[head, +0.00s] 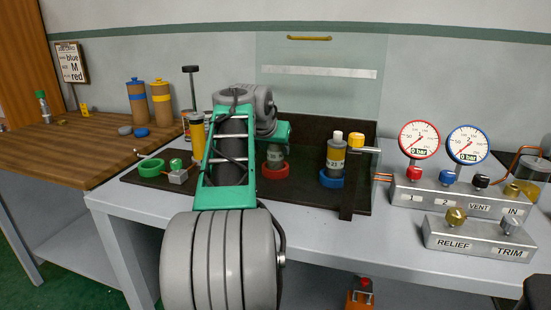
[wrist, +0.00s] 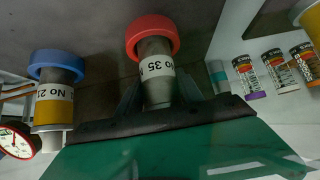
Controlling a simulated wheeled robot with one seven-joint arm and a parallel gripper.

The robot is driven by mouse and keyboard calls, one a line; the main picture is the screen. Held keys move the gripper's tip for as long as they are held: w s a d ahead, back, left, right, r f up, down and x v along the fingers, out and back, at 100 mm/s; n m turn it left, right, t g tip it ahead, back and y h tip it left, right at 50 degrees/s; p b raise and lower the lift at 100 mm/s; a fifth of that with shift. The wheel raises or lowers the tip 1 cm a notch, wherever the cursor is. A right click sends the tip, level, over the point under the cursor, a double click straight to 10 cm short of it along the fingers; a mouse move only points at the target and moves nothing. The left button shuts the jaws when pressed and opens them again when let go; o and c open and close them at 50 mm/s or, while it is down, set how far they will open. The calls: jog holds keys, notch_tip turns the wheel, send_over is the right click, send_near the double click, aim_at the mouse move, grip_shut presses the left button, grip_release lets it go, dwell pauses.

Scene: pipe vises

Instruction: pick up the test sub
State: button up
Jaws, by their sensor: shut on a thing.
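A grey metal cylinder (head: 275,154) with a white label stands in a red ring (head: 275,170) on the dark board. In the wrist view the cylinder (wrist: 156,72) shows the label "No 35", and its end sits in the red ring (wrist: 152,36). My gripper (wrist: 158,90) has its two dark fingers on either side of the cylinder, shut on it.
A yellow-and-grey cylinder (head: 336,153) stands close by on the right in a blue ring (head: 331,179). A manifold (head: 455,196) with two gauges is further right. A green ring (head: 151,167) lies at the board's left. A clear panel (head: 330,100) stands behind.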

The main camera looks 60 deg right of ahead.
grip_shut()
jog(key=shift+r, duration=0.2)
dwell(0.3)
